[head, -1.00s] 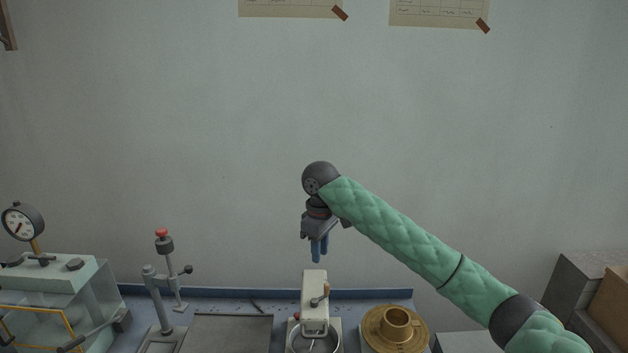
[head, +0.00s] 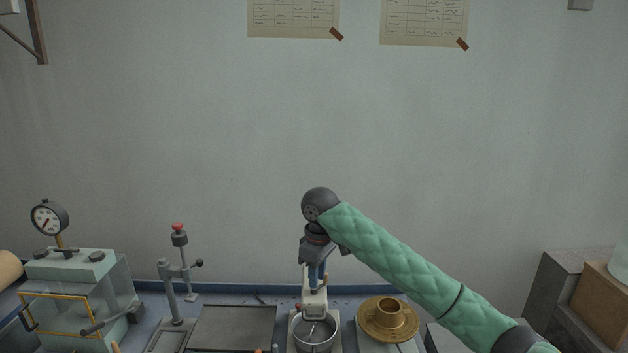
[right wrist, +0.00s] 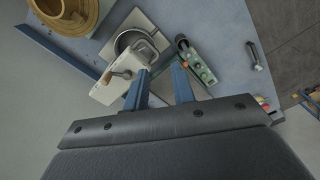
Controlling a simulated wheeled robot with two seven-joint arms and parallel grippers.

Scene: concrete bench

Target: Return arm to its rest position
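My right arm, in a green quilted sleeve, comes in from the lower right in the head view. Its gripper (head: 317,285) points down with blue fingers, in front of the white mixer (head: 308,303) in the picture. In the right wrist view the two fingers (right wrist: 160,85) stand apart with nothing held between them. The mixer (right wrist: 122,78) and its metal bowl (right wrist: 130,40) show beyond the fingertips, and I see no contact. My left gripper is not in view.
A brass flanged piece (head: 388,320) stands right of the mixer. A grey plate (head: 235,328), a lever stand (head: 178,270) and a glass-sided case with a gauge (head: 48,217) are to the left. Boxes (head: 605,305) stand at the far right. The air before the wall is clear.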

